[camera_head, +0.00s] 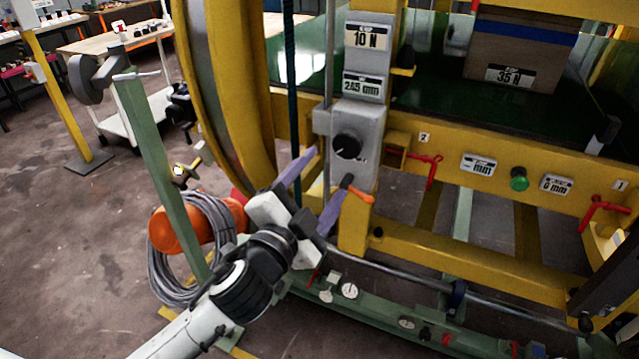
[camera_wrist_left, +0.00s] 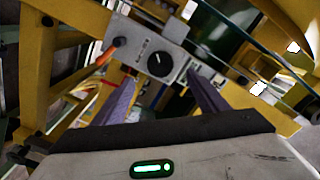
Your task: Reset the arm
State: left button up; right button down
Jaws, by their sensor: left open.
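My left gripper (camera_head: 329,168) comes in from the lower left, its two purple fingers apart and pointing at the grey control box (camera_head: 357,175) on the yellow frame. The box carries a round black knob (camera_head: 346,146). A small lever with an orange end (camera_head: 360,195) sits low on the box, close to the lower finger; I cannot tell whether they touch. In the left wrist view the open fingers (camera_wrist_left: 160,78) point toward the black knob (camera_wrist_left: 160,64), with nothing between them. The orange-ended lever (camera_wrist_left: 118,43) shows at the box's left end. My right gripper is not seen.
A large yellow ring (camera_head: 225,95) stands left of the box. A coiled grey cable (camera_head: 190,255) hangs on a green post (camera_head: 160,170). Red handles (camera_head: 430,165) and a green button (camera_head: 518,179) line the yellow beam. The floor at far left is open.

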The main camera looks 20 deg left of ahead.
pick_arm(q)
jog(key=shift+s, duration=0.35)
jog(key=shift+f, duration=0.1)
jog(key=s+d+f+n+g+h, duration=0.1)
jog(key=s+f+n+g, duration=0.3)
jog(key=f, duration=0.7)
jog(key=s+f+g, duration=0.2)
jog(key=s+f, duration=0.3)
jog(key=f, duration=0.6)
jog(key=s+d+f+n+g, duration=0.1)
jog(key=s+f+n+g, duration=0.2)
jog(key=s+f, duration=1)
jog(key=shift+s+d+n+g+h, duration=0.2)
jog(key=shift+s+n+g+h, duration=0.15)
jog(key=shift+s+n, duration=0.6)
jog(key=shift+w, duration=0.1)
